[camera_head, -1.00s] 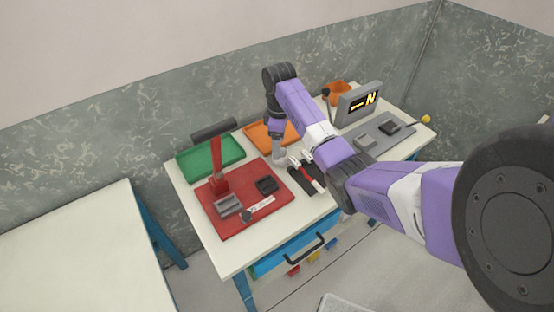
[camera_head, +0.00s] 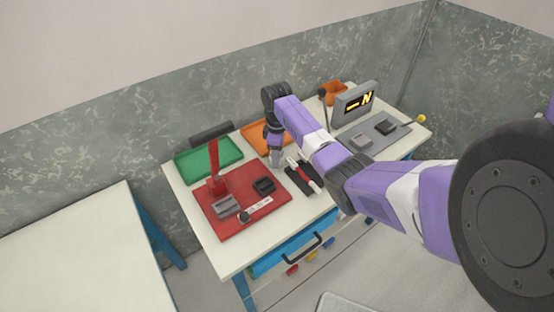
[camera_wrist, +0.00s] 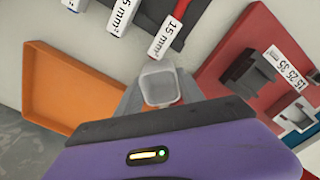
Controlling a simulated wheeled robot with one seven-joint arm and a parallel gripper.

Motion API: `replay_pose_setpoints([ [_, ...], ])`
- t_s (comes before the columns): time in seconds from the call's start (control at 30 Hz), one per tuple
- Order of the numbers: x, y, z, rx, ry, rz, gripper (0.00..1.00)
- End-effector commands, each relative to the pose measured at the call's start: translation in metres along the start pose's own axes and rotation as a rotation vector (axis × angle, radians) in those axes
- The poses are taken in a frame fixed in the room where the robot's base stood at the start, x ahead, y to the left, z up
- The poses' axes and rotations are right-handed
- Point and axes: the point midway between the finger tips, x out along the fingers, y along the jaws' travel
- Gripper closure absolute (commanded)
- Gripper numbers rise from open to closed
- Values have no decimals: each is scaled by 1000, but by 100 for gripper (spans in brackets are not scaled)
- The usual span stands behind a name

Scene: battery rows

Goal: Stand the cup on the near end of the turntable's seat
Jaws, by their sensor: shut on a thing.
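My gripper (camera_head: 277,157) points down over the table between the orange tray and the tools with red and black handles. In the wrist view its grey fingers are shut on a small pale, translucent cup (camera_wrist: 158,83), whose open square-looking mouth faces the camera. The cup hangs clear in front of the palm, and its lower part is hidden. In the head view the cup cannot be made out. I cannot tell for certain which part is the turntable or its seat; a grey plate (camera_head: 373,148) with a grey block and a black block lies at the right, beside a yellow-knobbed lever.
A red board (camera_head: 222,228) carries a red lever post, a grey block, a black block and a scale strip. A green tray (camera_head: 236,147) and an orange tray (camera_wrist: 32,95) stand along the back. Labelled tools (camera_head: 303,176) lie close by.

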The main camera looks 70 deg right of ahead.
Motion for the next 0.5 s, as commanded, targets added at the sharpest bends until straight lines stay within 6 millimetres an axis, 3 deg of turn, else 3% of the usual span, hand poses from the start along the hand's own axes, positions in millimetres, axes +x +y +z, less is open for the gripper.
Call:
replay_pose_setpoints([
  [0.03, 0, 0, 0, 0, 0, 0, 93],
  [0.07, 0, 0, 0, 0, 0, 0, 100],
  [0.33, -2, 0, 0, 0, 1, 0, 100],
  [0.5, -15, 1, -1, 0, 2, 2, 100],
])
